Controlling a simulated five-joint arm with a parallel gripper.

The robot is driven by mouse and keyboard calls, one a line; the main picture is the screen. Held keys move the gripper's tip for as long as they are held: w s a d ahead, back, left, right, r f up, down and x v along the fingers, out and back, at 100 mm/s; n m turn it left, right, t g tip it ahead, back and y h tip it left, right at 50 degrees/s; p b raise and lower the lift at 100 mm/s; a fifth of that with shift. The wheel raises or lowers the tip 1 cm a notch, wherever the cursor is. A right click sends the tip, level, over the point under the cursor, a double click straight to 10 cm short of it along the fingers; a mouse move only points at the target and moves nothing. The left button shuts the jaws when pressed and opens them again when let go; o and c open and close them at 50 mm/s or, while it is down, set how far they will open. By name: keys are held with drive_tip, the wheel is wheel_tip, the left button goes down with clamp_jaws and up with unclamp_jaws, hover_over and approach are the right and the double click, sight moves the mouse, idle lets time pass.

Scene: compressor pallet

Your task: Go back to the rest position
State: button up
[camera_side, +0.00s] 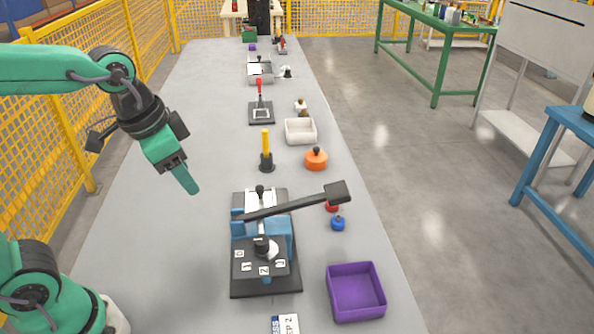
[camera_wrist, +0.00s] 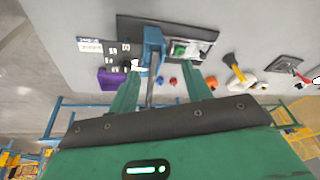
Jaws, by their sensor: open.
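My gripper (camera_side: 188,178) is raised over the grey table, to the left of the blue and black press fixture (camera_side: 264,240) in the side view. Its green fingers also show in the wrist view (camera_wrist: 158,92), spread apart with nothing held between them. The fixture has a long black lever (camera_side: 290,207) with a block at its right end, and numbered tiles on its front plate. In the wrist view the fixture (camera_wrist: 153,40) appears beyond the fingers, apart from them.
A purple bin (camera_side: 356,291) stands at the front right. Blue (camera_side: 338,223) and orange (camera_side: 316,159) knobbed pieces, a yellow-handled tool (camera_side: 266,150) and a white tray (camera_side: 300,131) stand along the table's right half. The table's left side is clear; a yellow fence (camera_side: 50,130) runs beyond it.

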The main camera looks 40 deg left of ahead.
drive_tip(key=s+a+n+t, duration=0.2)
drive_tip(key=s+a+n, duration=0.2)
drive_tip(key=a, duration=0.1)
drive_tip(key=shift+s+y, duration=0.3)
drive_tip(key=shift+s, duration=0.05)
idle(0.9)
